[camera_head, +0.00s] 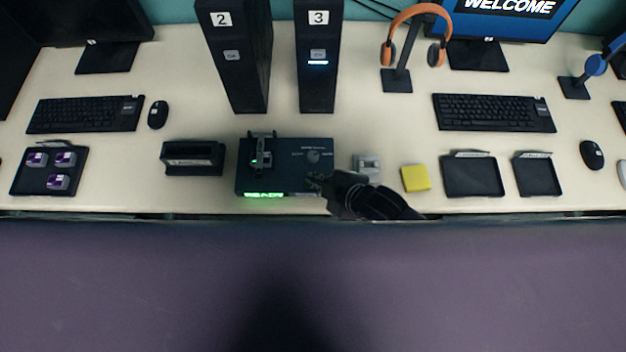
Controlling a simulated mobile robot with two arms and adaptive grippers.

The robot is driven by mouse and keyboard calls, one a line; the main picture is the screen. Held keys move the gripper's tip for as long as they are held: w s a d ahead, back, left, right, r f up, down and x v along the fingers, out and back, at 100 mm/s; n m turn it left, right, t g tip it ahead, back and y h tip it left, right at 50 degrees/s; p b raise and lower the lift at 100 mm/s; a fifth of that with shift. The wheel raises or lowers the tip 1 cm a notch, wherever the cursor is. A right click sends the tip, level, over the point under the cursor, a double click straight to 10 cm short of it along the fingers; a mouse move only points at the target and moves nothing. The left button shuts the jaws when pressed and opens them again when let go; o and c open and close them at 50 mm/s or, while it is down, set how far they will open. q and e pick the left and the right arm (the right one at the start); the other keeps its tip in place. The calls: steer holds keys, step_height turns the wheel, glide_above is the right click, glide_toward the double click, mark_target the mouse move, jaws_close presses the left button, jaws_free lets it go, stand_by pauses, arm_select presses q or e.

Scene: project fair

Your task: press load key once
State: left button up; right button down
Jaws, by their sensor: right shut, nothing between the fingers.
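A dark flat device (290,183) lies near the front edge of the desk, with a green lit "READY" strip on its front. A small bracket with a green light stands on its left part, and a round grey knob or button shows at its upper right. Small markings are printed on its top, too small to read surely; I cannot tell which is the load key. My right gripper (314,183) is shut and empty, its tips over or at the right part of the device. Whether it touches cannot be told. My left gripper is not in view.
A grey block (367,166) and a yellow pad (415,178) lie right of the device, close to my right arm. A black holder (193,157) stands to its left. Towers 2 (236,55) and 3 (317,55) stand behind. Trays and keyboards flank both sides.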

steer(key=shift+f, duration=0.65)
stand_by(0.8)
steer(key=shift+r, duration=0.15)
steer(key=shift+r+p, duration=0.7)
steer(key=shift+p, duration=0.15)
step_height(320, 180, up, 5)
steer(key=p, duration=0.5)
stand_by(0.6)
